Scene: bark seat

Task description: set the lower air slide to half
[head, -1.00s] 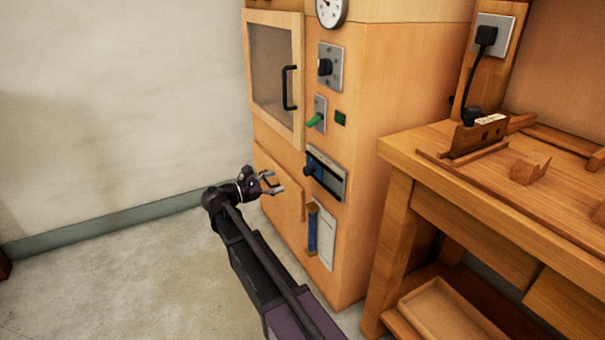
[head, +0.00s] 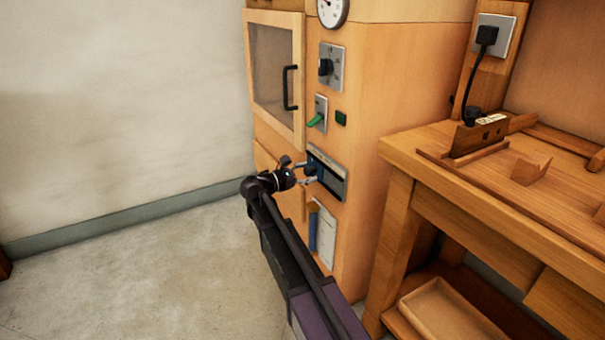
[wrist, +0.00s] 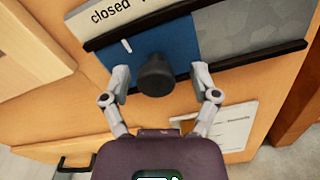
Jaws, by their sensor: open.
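The lower air slide is a blue plate (wrist: 165,44) with a round black knob (wrist: 155,75), set in a grey framed panel on the wooden cabinet. It also shows in the head view as the panel (head: 328,173), partly hidden by my gripper. In the wrist view the blue plate is at the left part of the slot, under the word "closed", with bare grey slot to its right. My gripper (wrist: 161,80) is open, with one finger on each side of the knob. I cannot tell whether either finger touches it. In the head view my gripper (head: 308,174) is right at the panel.
Above the slide are a green-handled switch (head: 316,119), a black rotary knob (head: 326,67) and a gauge (head: 332,10). Below is a white card (head: 325,240). A wooden bench (head: 420,160) stands close on the right. The floor on the left is clear.

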